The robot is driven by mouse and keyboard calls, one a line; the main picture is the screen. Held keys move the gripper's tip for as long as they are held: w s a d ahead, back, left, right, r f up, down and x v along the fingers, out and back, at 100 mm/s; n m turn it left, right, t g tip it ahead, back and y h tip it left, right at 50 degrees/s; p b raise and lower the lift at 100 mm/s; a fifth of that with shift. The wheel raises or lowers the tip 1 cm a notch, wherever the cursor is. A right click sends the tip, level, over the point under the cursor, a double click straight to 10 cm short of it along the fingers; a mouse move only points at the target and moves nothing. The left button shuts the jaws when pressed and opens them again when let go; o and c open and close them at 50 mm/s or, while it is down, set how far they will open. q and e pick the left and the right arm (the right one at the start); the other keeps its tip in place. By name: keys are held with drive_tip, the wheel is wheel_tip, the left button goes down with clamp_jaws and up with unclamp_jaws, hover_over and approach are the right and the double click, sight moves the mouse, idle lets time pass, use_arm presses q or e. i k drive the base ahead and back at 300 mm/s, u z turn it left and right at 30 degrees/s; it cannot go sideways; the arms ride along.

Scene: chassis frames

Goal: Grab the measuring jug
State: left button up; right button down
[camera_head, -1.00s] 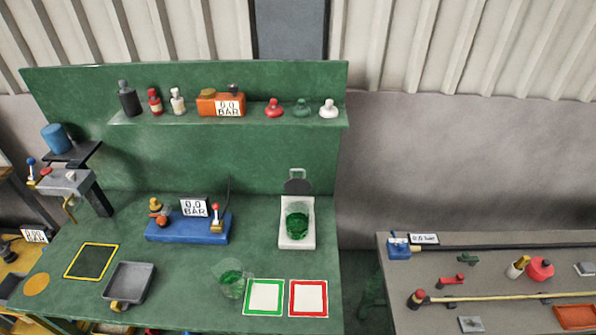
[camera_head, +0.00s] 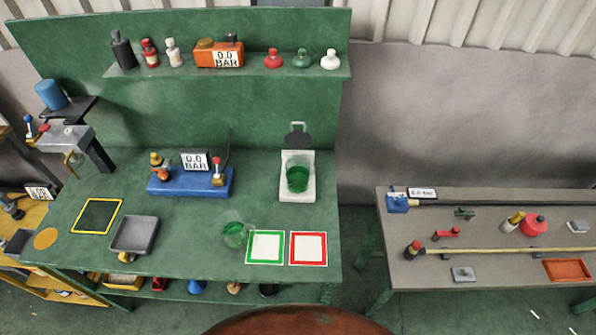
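A clear jug (camera_head: 235,235) with green contents stands on the green bench, near its front edge. It is just left of a green-framed white square (camera_head: 266,247). A second clear vessel (camera_head: 298,178) with green contents stands on a white stand (camera_head: 297,197) further back, below a dark round part. Both look like clear measuring vessels; I cannot read any markings on them. Neither of my grippers is in view, and nothing touches either vessel.
A red-framed square (camera_head: 308,248), a grey tray (camera_head: 135,236) and a blue pressure unit (camera_head: 190,181) share the green bench (camera_head: 190,260). A shelf (camera_head: 225,72) with bottles runs above. A grey table (camera_head: 470,270) with tools stands at right, across a gap.

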sight(237, 241)
drive_tip(key=u, duration=0.3)
drive_tip(key=k, duration=1.15)
drive_tip(key=z, duration=0.35)
drive_tip(key=i, duration=0.55)
drive_tip(key=u, duration=0.05)
